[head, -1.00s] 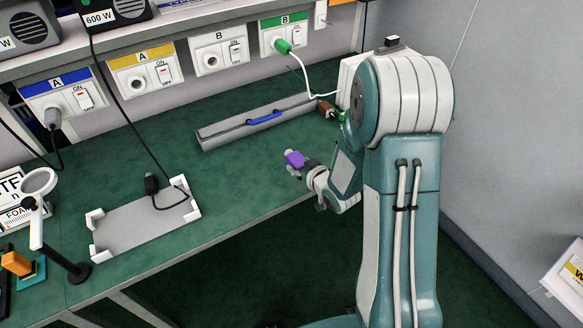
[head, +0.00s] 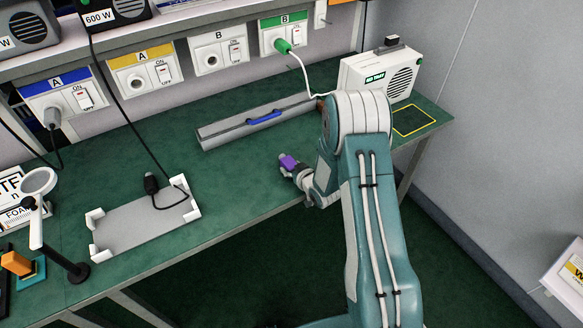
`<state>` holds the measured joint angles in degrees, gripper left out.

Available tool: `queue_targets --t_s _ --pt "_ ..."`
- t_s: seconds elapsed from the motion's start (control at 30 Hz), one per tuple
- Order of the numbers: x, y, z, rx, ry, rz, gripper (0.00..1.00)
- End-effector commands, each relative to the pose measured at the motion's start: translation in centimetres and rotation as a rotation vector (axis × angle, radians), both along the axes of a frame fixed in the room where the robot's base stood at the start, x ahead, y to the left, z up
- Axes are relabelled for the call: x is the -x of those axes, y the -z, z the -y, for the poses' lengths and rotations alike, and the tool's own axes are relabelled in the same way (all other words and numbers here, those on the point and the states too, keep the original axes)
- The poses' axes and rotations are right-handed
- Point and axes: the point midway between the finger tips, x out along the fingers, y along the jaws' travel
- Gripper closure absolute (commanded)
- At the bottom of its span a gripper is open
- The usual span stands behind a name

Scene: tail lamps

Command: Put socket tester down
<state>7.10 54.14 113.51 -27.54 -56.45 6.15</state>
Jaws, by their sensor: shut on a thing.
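A small purple socket tester (head: 288,161) is held at the end of my arm in the head view. My gripper (head: 287,169) is shut on it, over the front part of the green bench (head: 235,185). The fingers are small and partly hidden behind the tester and wrist. I cannot tell how high the tester is above the bench top. A yellow-outlined dark square (head: 414,120) is marked on the bench at the far right, to the right of my arm.
A white speaker-like box (head: 380,78) stands behind my arm. A grey case with a blue handle (head: 257,122) lies at the back. A grey tray with white corners (head: 142,222) lies left, with a black plug (head: 152,184). Wall sockets (head: 145,70) line the back.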

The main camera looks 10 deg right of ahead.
Motion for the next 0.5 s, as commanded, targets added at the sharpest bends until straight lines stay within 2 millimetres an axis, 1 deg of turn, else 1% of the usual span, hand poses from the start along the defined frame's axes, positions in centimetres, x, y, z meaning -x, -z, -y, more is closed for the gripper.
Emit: queue_targets --t_s 0.23,0.27,0.3,0.33,0.5 --pt "-0.01 0.07 0.02 0.0 0.0 0.001 0.96" --pt "-0.01 0.07 0.02 0.0 0.0 0.0 0.3" --pt "-0.02 0.05 0.02 0.0 0.0 0.0 0.12" --pt "-0.02 0.05 0.02 0.0 0.0 0.0 0.02" --pt "-0.01 0.04 0.02 0.0 0.0 0.0 0.02"
